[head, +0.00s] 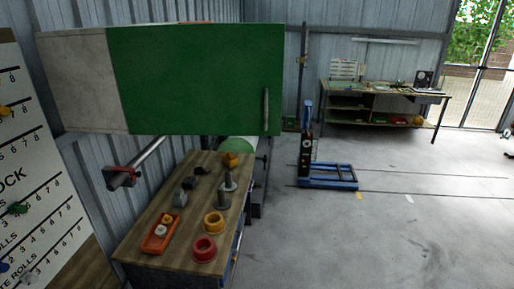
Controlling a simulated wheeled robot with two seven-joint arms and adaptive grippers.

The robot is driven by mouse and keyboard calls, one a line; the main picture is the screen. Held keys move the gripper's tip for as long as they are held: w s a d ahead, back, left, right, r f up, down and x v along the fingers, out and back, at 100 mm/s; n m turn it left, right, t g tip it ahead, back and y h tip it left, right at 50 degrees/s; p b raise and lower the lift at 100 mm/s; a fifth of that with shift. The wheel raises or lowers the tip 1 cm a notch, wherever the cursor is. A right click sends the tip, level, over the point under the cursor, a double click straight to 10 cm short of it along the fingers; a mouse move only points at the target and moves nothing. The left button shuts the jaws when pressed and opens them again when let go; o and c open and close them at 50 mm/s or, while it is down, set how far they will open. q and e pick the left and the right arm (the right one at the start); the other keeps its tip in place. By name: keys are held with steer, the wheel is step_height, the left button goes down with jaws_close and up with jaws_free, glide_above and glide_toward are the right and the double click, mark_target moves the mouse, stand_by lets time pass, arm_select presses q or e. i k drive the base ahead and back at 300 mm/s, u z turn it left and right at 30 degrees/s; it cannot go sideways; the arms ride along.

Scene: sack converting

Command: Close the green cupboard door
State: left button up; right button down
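The green cupboard door (190,80) is at the upper left of the head view. It stands out from the corrugated wall with its green face toward me and looks wide open. A vertical metal handle (265,110) is near its right edge. The pale grey side of the cupboard (82,82) adjoins the door's left edge. The door hides the cupboard's inside. Neither of my grippers is in view.
Below the door, a wooden bench (150,222) carries an orange tray (160,234), a red ring (204,249), a yellow ring (214,224) and grey parts. A metal bar (145,158) sticks out beneath the door. A blue-framed stand (328,178) is farther back. The floor at right is clear.

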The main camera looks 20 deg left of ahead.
mark_target(203, 79)
steer(key=u, duration=1.35)
